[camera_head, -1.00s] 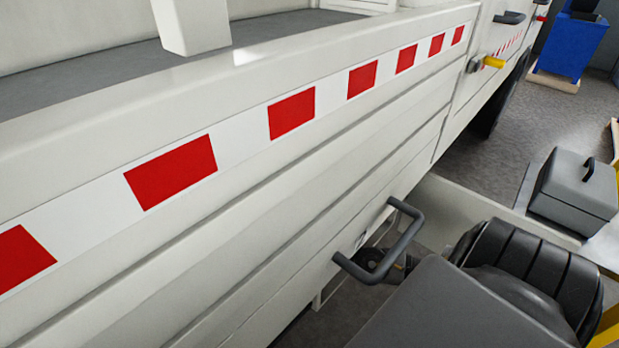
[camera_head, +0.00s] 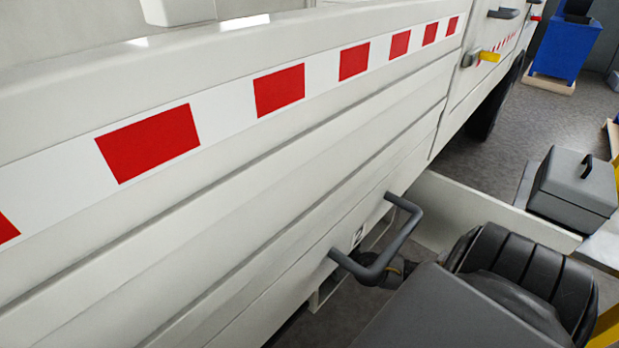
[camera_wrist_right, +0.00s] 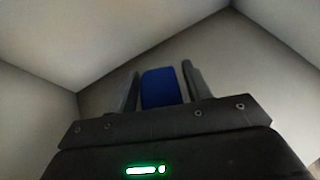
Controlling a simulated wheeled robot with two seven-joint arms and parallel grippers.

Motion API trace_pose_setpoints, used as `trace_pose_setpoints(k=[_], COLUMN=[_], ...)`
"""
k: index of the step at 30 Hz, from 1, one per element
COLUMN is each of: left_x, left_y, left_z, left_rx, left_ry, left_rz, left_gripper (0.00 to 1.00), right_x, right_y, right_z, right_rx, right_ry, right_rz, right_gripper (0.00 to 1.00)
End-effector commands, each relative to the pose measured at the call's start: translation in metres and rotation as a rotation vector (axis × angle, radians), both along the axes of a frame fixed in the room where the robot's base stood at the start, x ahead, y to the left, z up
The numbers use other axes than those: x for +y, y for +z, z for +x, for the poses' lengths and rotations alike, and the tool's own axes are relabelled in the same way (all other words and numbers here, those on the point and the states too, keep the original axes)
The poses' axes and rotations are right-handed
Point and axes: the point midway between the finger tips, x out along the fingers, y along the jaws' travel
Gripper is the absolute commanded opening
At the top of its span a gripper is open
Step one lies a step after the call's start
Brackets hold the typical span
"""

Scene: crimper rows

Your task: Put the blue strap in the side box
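The blue strap (camera_wrist_right: 162,88) shows as a blue block between the two dark fingers of my right gripper (camera_wrist_right: 160,76) in the right wrist view. The fingers stand close along both its sides, and it appears held. Pale walls meeting in corners surround it in that view. In the head view, a pale panel (camera_head: 465,212) juts out from the truck's side at lower right, perhaps part of the side box; its inside is mostly hidden. My right gripper cannot be made out there. My left gripper is in neither view.
The white truck side (camera_head: 230,190) with its red and white stripe fills the left and middle. A dark bar handle (camera_head: 385,250) sticks out low on it. A grey case (camera_head: 575,185) stands at right, and a blue cabinet (camera_head: 567,48) farther back. Grey floor lies clear between them.

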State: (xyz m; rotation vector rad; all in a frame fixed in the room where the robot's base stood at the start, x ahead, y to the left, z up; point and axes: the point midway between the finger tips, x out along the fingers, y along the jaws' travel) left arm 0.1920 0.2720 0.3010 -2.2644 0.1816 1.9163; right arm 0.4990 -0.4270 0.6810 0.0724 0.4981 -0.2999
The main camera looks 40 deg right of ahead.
Motion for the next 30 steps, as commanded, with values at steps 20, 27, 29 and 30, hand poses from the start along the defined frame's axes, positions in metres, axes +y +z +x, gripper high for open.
trace_pose_setpoints(k=[20, 27, 29, 30], left_x=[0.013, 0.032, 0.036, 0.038], left_y=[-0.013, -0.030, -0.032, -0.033], left_z=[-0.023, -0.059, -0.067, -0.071], left_rx=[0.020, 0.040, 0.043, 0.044], left_ry=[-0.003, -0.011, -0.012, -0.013], left_rz=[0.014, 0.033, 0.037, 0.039], left_gripper=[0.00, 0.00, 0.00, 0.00], right_x=[0.016, 0.027, 0.028, 0.029], right_y=[0.030, 0.052, 0.054, 0.056], right_z=[-0.045, -0.082, -0.087, -0.091], right_rx=[0.002, 0.001, 0.001, 0.002], right_ry=[0.002, 0.000, 0.000, 0.001], right_rz=[0.008, 0.007, 0.006, 0.005], right_gripper=[0.54, 0.54, 0.54, 0.54])
